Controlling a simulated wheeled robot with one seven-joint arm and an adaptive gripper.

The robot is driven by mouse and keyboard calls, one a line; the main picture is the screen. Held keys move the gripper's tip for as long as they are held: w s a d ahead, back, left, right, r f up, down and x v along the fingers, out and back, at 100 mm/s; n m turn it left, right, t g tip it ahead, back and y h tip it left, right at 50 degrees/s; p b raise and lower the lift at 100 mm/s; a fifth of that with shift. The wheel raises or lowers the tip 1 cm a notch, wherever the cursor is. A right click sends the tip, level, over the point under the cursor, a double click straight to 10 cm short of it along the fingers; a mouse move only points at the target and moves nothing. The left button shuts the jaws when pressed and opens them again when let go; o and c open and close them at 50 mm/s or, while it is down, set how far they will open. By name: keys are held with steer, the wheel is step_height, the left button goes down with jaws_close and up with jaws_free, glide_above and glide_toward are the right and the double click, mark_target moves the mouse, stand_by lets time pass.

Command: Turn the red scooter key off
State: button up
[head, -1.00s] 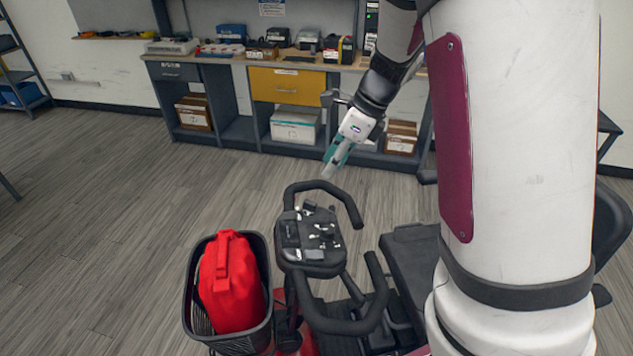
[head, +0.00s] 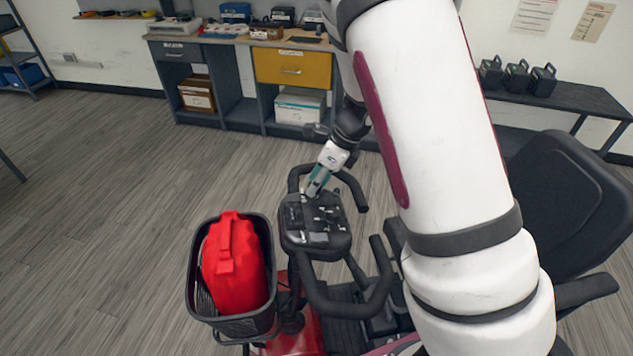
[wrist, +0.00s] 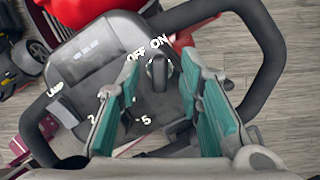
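The red scooter (head: 300,332) stands in front of me, with its dark control panel (head: 318,236) between looped handlebars (head: 352,322). In the wrist view the panel (wrist: 92,50) carries white OFF and ON labels, with a small dark key (wrist: 159,70) just below them, nearer ON. My gripper (head: 312,192) is over the far edge of the panel. In the wrist view my gripper (wrist: 168,95) is open, with teal finger pads on either side of the key and a gap to each. Whether the fingertips reach the key's height I cannot tell.
A black basket (head: 193,290) holding a red bag (head: 236,265) hangs at the scooter's front. The black seat (head: 570,190) is at the right. A workbench (head: 225,40) with a yellow drawer stands behind. Open floor lies to the left.

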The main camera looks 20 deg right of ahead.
steer(key=shift+f, duration=0.2)
steer(key=shift+a, duration=0.1)
jaws_close()
steer(key=n+g+b, duration=0.1)
steer(key=n+b, duration=0.1)
steer(key=n, duration=0.4)
steer(key=shift+w+f+y, duration=0.1)
steer(key=shift+y, duration=0.3)
steer(key=n+g, duration=0.1)
steer(key=n, duration=0.2)
steer(key=n+g+b, duration=0.1)
steer(key=n, duration=0.2)
stand_by(0.5)
